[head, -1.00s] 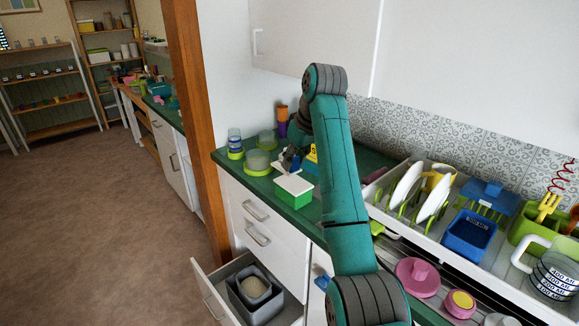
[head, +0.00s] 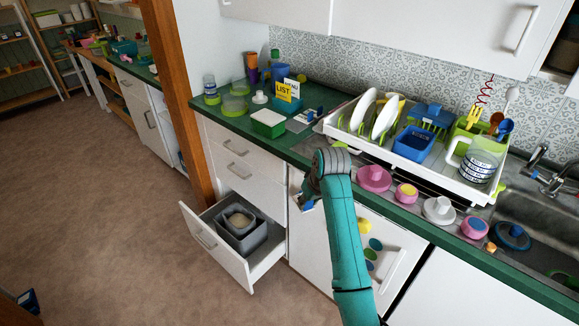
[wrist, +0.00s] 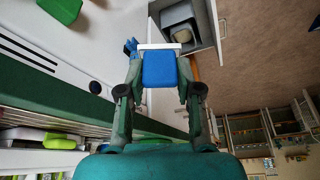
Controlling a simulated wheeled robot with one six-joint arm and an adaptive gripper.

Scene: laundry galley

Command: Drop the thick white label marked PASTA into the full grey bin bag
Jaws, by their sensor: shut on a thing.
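My gripper (wrist: 160,62) is shut on a blue block-like piece with a white edge (wrist: 160,68), one finger on each side of it. No marking can be read on this face, so I cannot tell from it whether it is the PASTA label. In the head view my gripper is mostly hidden by my arm, in front of the cabinet doors. The open drawer below the counter holds a grey bin (head: 248,243) with pale contents (head: 239,221). The bin also shows in the wrist view (wrist: 178,17), beyond the held piece. A separate bag cannot be made out.
The open drawer (head: 217,246) juts into the floor space left of my arm. A green box with a white lid (head: 268,120) and a yellow LIST sign (head: 288,91) stand on the counter. A dish rack (head: 362,148) stands to the right. The brown floor (head: 120,220) is mostly clear.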

